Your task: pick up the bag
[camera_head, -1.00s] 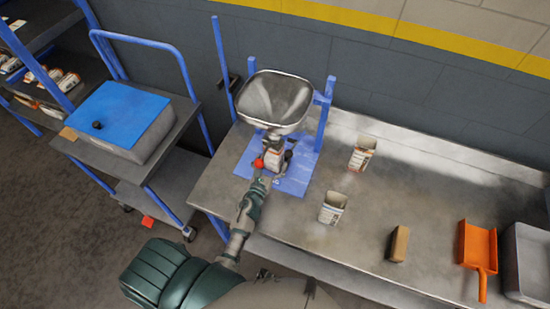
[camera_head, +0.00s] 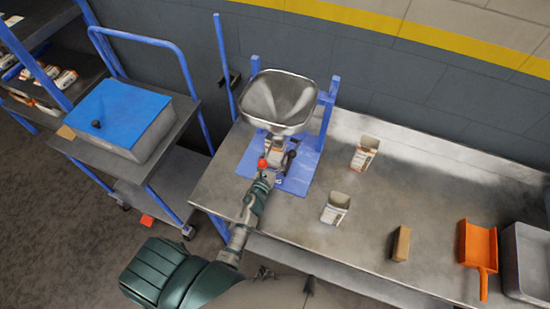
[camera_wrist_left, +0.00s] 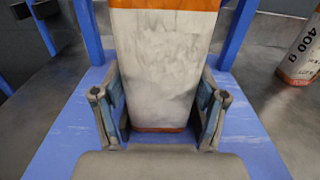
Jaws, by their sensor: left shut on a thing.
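The bag (camera_head: 277,147) stands upright under the metal hopper (camera_head: 280,98), on the blue base plate (camera_head: 297,182). In the left wrist view the bag (camera_wrist_left: 165,65) is white with orange bands at its top and foot. My left gripper (camera_head: 269,170) reaches it from the front. In the left wrist view my left gripper (camera_wrist_left: 159,98) has one finger on each side of the bag and is shut on it. The bag's top is cut off there and hidden by the hopper in the head view. My right gripper is not in view.
A brown block (camera_head: 401,243), an orange scoop (camera_head: 479,248) and a grey bin (camera_head: 526,262) lie farther right. Blue posts (camera_head: 327,115) flank the hopper. A cart with a blue-lidded box (camera_head: 118,115) stands left.

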